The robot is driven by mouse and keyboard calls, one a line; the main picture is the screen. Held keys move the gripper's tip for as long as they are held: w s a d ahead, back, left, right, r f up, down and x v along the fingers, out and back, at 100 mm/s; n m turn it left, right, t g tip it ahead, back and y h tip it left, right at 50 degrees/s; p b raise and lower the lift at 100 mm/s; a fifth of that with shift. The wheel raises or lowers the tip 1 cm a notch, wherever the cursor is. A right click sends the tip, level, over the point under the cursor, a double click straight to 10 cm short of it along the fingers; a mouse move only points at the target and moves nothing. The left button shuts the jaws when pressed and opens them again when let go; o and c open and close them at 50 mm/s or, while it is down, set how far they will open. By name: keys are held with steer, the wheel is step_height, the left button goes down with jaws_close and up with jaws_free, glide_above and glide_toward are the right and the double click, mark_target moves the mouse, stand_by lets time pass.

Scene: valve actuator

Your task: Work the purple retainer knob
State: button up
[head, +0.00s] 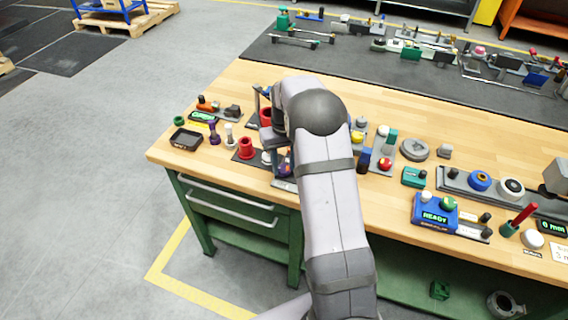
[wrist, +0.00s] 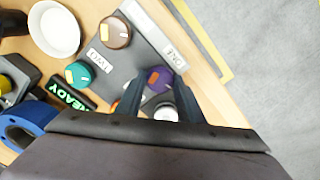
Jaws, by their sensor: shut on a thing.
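The purple retainer knob (wrist: 158,78) is in the wrist view, on a grey panel (wrist: 118,62) beside a label reading "ONE". My gripper (wrist: 159,88) has one dark finger on each side of the knob and is shut on it. The fingers hide parts of the knob's sides. In the head view my own arm covers the gripper, and I cannot make out the knob there for sure.
On the same panel are a brown knob (wrist: 115,32) and a teal knob (wrist: 78,74) by the label "TWO". A silver-white cap (wrist: 166,112) sits close beside the fingers. A white bowl-like part (wrist: 53,28) and a blue ring (wrist: 28,128) are nearby.

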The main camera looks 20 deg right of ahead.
mark_target(284, 168)
steer(key=shift+m, duration=0.7)
steer(key=o, duration=1.1)
steer(key=shift+c, duration=0.2)
step_height(284, 168, up, 7)
steer(key=shift+b, duration=1.05)
steer(key=shift+r, duration=0.2)
